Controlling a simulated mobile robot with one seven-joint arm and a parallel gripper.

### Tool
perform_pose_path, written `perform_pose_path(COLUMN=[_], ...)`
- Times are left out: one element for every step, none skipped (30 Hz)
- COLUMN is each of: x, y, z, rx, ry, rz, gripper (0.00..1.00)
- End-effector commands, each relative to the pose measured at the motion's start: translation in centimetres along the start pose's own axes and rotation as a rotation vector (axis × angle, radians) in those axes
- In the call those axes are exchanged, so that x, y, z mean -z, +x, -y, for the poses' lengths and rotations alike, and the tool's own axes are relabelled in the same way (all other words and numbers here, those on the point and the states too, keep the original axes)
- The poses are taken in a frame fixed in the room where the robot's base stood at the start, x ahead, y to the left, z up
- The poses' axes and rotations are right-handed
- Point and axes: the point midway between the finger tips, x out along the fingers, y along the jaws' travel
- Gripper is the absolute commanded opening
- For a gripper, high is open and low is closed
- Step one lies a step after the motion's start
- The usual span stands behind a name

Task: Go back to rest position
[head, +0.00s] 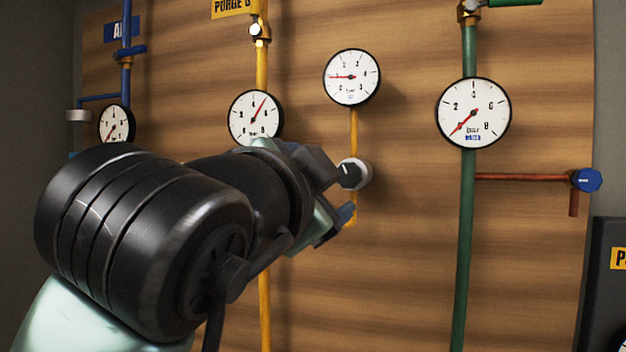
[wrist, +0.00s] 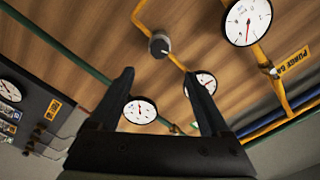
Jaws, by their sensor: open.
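My gripper (head: 336,202) is in front of the wooden panel in the head view, close to a small dark knob (head: 351,174) with a silver collar on the yellow pipe. In the wrist view my gripper (wrist: 158,77) shows two dark fingers spread apart with nothing between them. The knob (wrist: 161,45) appears there beyond the fingertips, roughly centred between them and apart from them. Part of the yellow pipe is hidden behind my gripper in the head view.
The panel (head: 410,270) carries several round gauges, among them one on the green pipe (head: 460,250). A copper pipe with a blue cap (head: 587,180) sticks out at right. A dark box (head: 604,255) stands at the right edge. The lower right panel is clear.

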Motion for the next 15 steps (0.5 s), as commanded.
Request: perform_pose_path(x=[0.0, 0.0, 0.0, 0.0, 0.0, 0.0, 0.0, 0.0, 0.0, 0.0, 0.0, 0.2, 0.4, 0.8, 1.4], y=[0.1, 0.1, 0.1, 0.1, 0.1, 0.1, 0.1, 0.1, 0.1, 0.1, 0.1, 0.1, 0.0, 0.0, -0.2], z=[0.0, -0.1, -0.1, -0.1, 0.0, 0.0, 0.0, 0.0, 0.0, 0.0, 0.0, -0.1, -0.1, -0.2, -0.2], rx=[-0.001, -0.001, -0.001, 0.0, 0.0, 0.0, 0.0, 0.0, 0.0, 0.0, 0.0, 0.004, 0.012, 0.024, 0.047], ry=[0.0, 0.0, 0.0, 0.0, 0.0, 0.0, 0.0, 0.0, 0.0, 0.0, 0.0, -0.006, -0.016, -0.031, -0.062], rz=[0.0, 0.0, 0.0, 0.0, 0.0, 0.0, 0.0, 0.0, 0.0, 0.0, 0.0, -0.007, -0.018, -0.035, -0.066], gripper=[0.81, 0.81, 0.81, 0.81, 0.81, 0.81, 0.81, 0.81, 0.81, 0.81, 0.81, 0.81, 0.81, 0.81, 0.81])
